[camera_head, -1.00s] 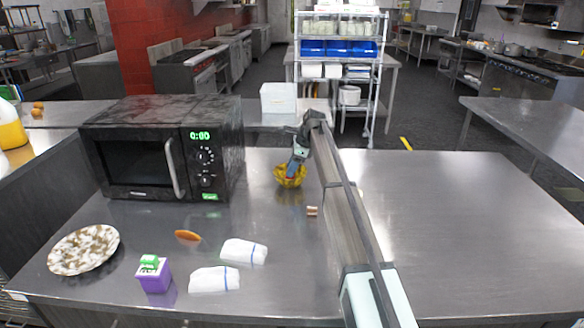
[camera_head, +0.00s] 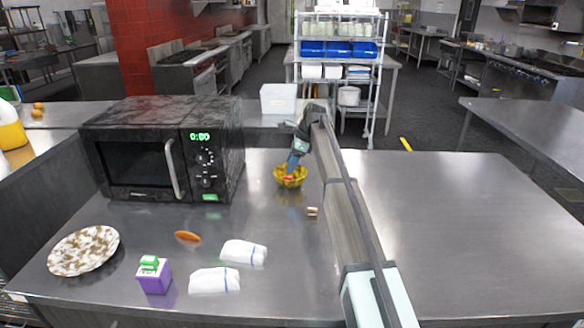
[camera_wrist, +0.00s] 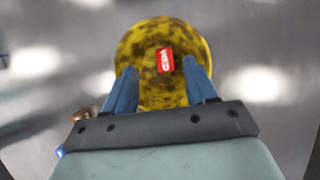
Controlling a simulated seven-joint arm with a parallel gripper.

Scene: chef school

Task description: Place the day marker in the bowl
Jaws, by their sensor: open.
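The day marker is a small red block (camera_wrist: 165,60) with white lettering that looks like "WED". In the wrist view it lies inside the yellow, dark-mottled bowl (camera_wrist: 140,45), right of its middle. In the head view the bowl (camera_head: 290,183) stands on the steel table right of the microwave, with a red spot of the marker showing in it. My gripper (camera_wrist: 162,75) has blue fingers spread apart, one on each side of the marker's lower end, over the bowl. The fingers look clear of the marker, and nothing is held between them.
A black microwave (camera_head: 160,150) stands left of the bowl. A small copper-coloured item (camera_head: 312,211) lies in front. A mottled plate (camera_head: 83,250), purple box with green top (camera_head: 153,277), orange piece (camera_head: 187,236) and white cloths (camera_head: 243,252) lie front left. The table's right side is clear.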

